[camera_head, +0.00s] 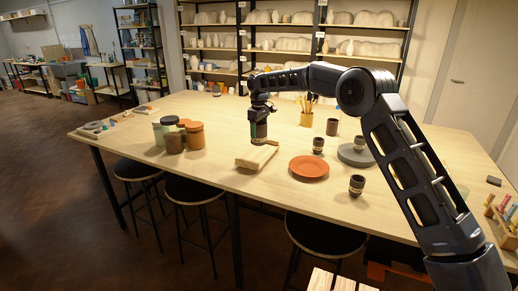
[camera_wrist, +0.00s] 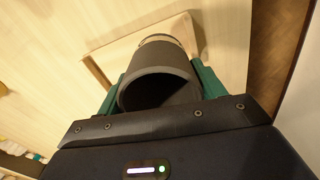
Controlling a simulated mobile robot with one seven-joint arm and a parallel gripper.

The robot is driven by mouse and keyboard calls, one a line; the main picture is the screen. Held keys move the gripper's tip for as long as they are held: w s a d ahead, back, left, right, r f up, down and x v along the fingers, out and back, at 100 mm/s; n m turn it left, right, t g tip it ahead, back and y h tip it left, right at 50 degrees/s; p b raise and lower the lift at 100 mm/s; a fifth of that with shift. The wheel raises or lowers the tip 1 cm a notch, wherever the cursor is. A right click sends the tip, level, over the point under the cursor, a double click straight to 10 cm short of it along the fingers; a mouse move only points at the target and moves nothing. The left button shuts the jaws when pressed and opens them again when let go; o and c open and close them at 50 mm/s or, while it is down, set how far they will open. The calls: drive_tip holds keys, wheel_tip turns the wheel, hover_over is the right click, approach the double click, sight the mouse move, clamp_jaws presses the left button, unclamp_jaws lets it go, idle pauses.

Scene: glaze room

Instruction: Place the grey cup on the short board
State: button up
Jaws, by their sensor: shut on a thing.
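My gripper (camera_head: 259,129) is shut on a dark grey cup (camera_wrist: 155,72), with green fingers on either side of it in the wrist view. The cup is upright with its open mouth toward the wrist camera, and a pale band shows near its foot. I cannot tell whether the cup's foot touches the board.
Lidded jars (camera_head: 173,139) stand left of the board. An orange plate (camera_head: 309,167), small dark cups (camera_head: 357,184), a grey disc (camera_head: 350,156) and a brush pot (camera_head: 306,118) stand to the right. The table's front edge is close to the board.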

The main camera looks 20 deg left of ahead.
wheel_tip(320, 180, down, 9)
drive_tip(key=shift+f, duration=0.1)
idle(0.4)
drive_tip(key=shift+f, duration=0.1)
drive_tip(key=o, duration=1.1)
wheel_tip(320, 180, up, 11)
drive_tip(key=shift+r, duration=0.65)
